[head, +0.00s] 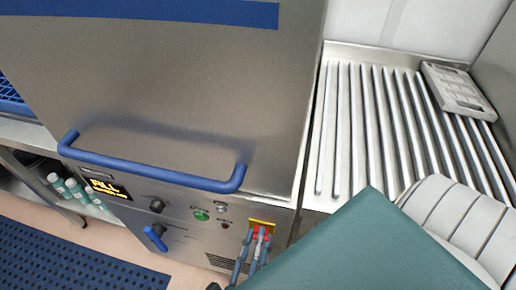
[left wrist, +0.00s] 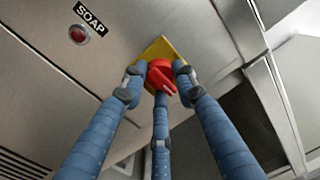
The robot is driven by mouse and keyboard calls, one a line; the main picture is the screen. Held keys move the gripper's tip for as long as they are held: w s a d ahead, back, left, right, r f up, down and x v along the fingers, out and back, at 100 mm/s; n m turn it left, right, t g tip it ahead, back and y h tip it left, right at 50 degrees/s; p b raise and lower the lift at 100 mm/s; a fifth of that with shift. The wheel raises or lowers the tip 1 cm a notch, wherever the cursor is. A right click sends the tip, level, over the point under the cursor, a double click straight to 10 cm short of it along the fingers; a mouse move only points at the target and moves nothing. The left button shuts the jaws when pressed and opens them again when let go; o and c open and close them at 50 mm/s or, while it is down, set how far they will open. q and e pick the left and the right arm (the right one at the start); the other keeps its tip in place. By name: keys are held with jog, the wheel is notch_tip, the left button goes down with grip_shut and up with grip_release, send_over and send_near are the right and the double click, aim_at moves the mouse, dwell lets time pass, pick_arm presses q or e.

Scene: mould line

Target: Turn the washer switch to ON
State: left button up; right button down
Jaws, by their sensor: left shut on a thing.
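The washer switch is a red knob (left wrist: 161,72) on a yellow plate (left wrist: 152,50), on the front panel of the steel washer (head: 180,205). In the head view the yellow plate (head: 262,223) shows at the panel's right end, and the knob is mostly covered by fingers. My left gripper (head: 257,238) is shut on the red knob. In the left wrist view its blue fingers (left wrist: 158,78) close around the knob from both sides and below. The switch markings cannot be read. My right gripper is not in view.
A blue door handle (head: 150,172) juts out above the panel. The panel has a lit display (head: 106,187), a green button (head: 201,215), a black knob (head: 157,206) and a blue lever (head: 155,238). A ribbed steel drainboard (head: 335,120) lies right, bearing a grey slab (head: 458,90).

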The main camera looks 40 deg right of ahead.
pick_arm(q)
jog(key=shift+s+d, duration=0.15)
dwell(0.4)
jog(key=o, duration=1.1)
jog(key=shift+o, duration=0.2)
jog(key=r+v, duration=0.1)
jog(key=v, duration=1.1)
jog(key=shift+f, duration=0.4)
